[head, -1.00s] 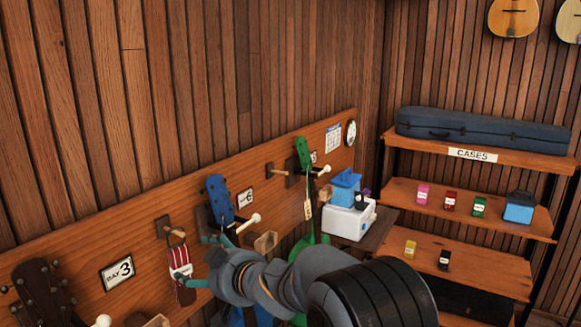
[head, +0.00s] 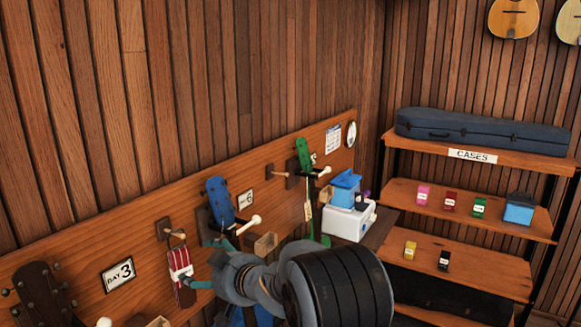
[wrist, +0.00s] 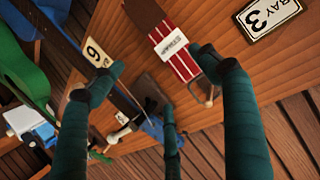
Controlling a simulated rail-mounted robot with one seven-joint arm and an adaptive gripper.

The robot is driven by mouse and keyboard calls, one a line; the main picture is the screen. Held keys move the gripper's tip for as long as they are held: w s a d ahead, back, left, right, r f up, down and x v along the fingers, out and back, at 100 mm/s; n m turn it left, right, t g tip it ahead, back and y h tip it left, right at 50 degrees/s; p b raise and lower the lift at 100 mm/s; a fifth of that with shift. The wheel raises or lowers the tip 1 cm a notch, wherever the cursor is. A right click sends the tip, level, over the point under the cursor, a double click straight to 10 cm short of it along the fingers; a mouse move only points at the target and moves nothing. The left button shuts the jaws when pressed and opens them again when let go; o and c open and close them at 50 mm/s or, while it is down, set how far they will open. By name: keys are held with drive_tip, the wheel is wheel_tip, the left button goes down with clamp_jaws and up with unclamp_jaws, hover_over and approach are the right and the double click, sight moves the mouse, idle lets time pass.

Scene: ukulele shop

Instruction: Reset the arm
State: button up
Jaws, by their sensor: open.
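My gripper (head: 206,262) is open in front of the wooden wall board, with teal fingers spread and nothing between them. In the wrist view its fingers (wrist: 160,75) frame the board. A red and white striped strap packet (head: 181,270) hangs on a peg to the left of my gripper in the head view. The packet also shows in the wrist view (wrist: 180,50), near the tip of the right-hand finger. It looks apart from that finger, though the exact gap is hard to judge.
A blue-headed ukulele (head: 220,203), a green-headed one (head: 304,155) and a dark one (head: 42,290) hang along the board, with pegs jutting out nearby. A white box (head: 345,222) stands beyond. Shelves (head: 470,262) with small packets and a case stand at right.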

drive_tip(key=s+d+f+b, duration=0.2)
drive_tip(key=d+f, duration=1)
drive_tip(key=d, duration=0.2)
drive_tip(key=s+d+f+b, duration=0.2)
drive_tip(key=d+f+b, duration=0.1)
drive_tip(key=d+f, duration=0.9)
drive_tip(key=shift+s+d+f+n+g+y, duration=0.2)
drive_tip(key=shift+d+f+n+g+y, duration=0.15)
drive_tip(key=shift+d, duration=1)
